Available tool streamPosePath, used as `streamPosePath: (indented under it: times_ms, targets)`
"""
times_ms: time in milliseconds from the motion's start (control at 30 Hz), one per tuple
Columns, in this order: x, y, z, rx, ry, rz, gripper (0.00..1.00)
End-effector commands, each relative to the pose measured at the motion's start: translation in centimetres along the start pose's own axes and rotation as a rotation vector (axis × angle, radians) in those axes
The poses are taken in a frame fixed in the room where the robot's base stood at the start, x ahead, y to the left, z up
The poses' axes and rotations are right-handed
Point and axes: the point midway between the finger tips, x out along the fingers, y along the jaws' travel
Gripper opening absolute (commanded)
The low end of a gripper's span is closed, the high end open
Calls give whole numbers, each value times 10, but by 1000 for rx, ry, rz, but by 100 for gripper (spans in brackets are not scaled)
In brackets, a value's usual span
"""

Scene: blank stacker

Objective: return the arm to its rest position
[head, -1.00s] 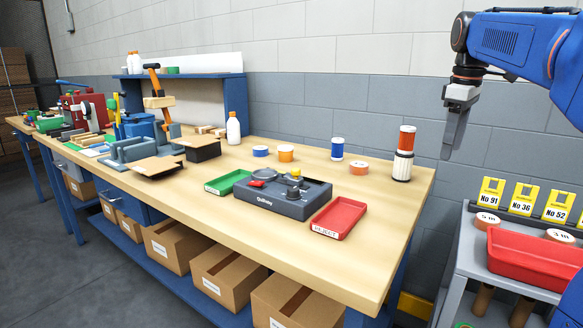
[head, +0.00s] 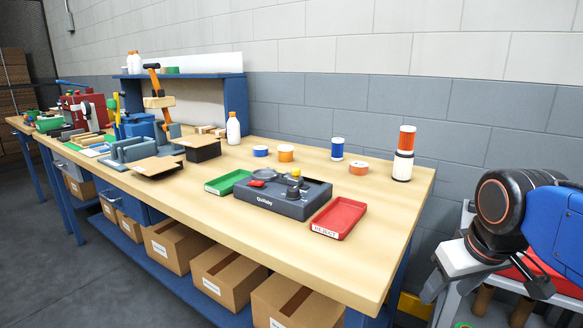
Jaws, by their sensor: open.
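My gripper (head: 432,297) is low at the right, beside the front right corner of the workbench and over the left part of the grey cart. It looks empty, with its small grey fingers apart. My blue arm with its black wrist is folded down behind it. The workbench (head: 330,262) is clear of my arm. On its right end stands a stack of orange and white cylinders (head: 403,165), upright and apart from the gripper.
A dark grey device (head: 284,207) sits between a green tray (head: 228,186) and a red reject tray (head: 339,217). Several small cylinders stand behind. The grey cart, partly hidden by my arm, holds a red bin (head: 572,283). Open air lies above the bench's right end.

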Motion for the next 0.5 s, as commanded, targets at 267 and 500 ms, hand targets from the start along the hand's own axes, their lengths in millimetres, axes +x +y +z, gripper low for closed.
streamPosePath:
  times_ms: [267, 500]
  targets:
    - [43, -19, 64, 120, 46, -8, 56]
    - [50, -21, 72, 140, 54, -10, 56]
